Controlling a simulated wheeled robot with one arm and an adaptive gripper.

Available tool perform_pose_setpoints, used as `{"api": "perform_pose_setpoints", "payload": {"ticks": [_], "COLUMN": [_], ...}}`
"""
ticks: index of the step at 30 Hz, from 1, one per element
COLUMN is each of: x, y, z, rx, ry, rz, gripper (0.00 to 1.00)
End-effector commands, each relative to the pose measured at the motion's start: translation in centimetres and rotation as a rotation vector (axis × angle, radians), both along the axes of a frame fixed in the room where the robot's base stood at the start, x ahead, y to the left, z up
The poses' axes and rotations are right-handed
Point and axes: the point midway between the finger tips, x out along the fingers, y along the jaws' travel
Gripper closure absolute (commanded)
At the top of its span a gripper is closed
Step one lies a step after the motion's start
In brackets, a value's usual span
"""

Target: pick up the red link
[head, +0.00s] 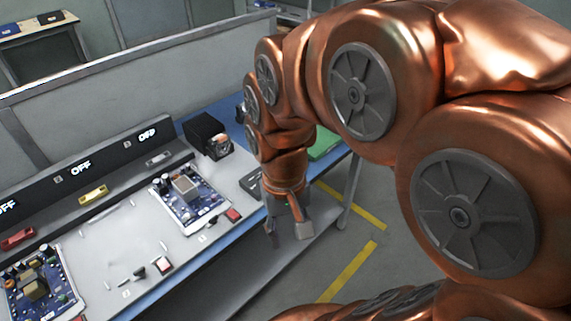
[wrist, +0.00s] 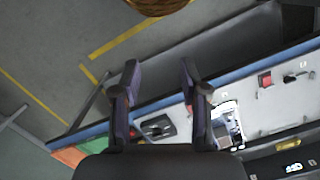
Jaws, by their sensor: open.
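A small red piece (head: 17,238), which looks like the red link, lies on the ledge of the dark back panel at the far left of the head view. It is not visible in the wrist view. My gripper (head: 287,228) is open and empty, with its fingers pointing down beside the right end of the workbench, far to the right of the red link. In the wrist view the gripper (wrist: 160,78) has its two fingers apart, with the bench edge and floor behind them.
The white bench (head: 135,225) holds circuit boards (head: 190,198), small red blocks and loose tools. A yellow piece (head: 93,195) and a grey piece (head: 158,158) lie along the ledge. A black box (head: 207,134) stands at the back. The floor right of the bench is clear.

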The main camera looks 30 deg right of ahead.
Motion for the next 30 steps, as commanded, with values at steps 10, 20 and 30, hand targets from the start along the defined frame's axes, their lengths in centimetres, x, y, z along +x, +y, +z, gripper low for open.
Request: {"api": "perform_pose_setpoints", "payload": {"ticks": [10, 20, 30], "x": [10.9, 20.2, 27.8], "y": [-4.7, -11.0, -18.4], "z": [-0.7, -3.1, -7.6], "rx": [-0.039, -0.067, -0.083], "ry": [-0.033, -0.066, -0.093], "rz": [-0.348, -0.661, -0.959], "gripper": [0.56, 0.56, 0.56]}}
